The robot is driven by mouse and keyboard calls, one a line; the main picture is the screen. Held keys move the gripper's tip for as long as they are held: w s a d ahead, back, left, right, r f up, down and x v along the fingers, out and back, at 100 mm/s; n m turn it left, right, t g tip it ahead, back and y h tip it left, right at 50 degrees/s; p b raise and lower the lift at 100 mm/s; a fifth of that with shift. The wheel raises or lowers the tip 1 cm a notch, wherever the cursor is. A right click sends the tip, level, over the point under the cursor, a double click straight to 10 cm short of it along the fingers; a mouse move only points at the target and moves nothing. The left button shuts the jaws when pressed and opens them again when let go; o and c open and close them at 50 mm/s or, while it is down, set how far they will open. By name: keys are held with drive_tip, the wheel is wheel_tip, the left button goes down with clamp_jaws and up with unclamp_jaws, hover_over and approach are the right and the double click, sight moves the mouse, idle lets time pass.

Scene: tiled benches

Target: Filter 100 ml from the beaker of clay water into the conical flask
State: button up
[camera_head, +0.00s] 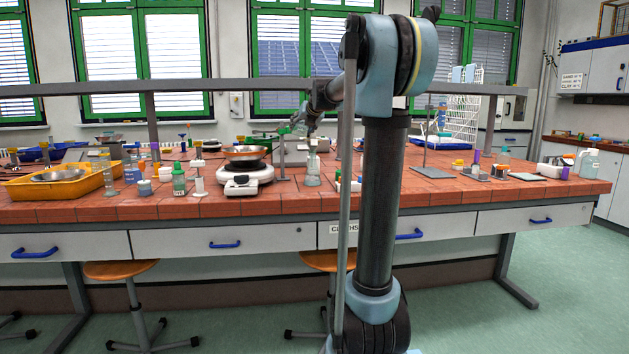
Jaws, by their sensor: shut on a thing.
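My gripper (298,125) is over the middle of the bench, beyond the hot plate. It is shut on a small, pale, glass-like vessel (309,121); the vessel is too small in view to tell its contents or exact tilt. Just below stands a clear glass vessel (312,176) that looks like the conical flask, upright on the tiles. A pale piece (313,147) shows above its neck; I cannot tell whether this is a funnel with filter paper. The clay water and any volume marks cannot be made out.
A stand (426,160) is on the right. My arm hides part of the bench.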

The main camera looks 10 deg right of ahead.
drive_tip(key=shift+d+f+n+h, duration=0.25)
drive_tip(key=shift+d+n+h, duration=0.3)
drive_tip(key=shift+n+h, duration=0.25)
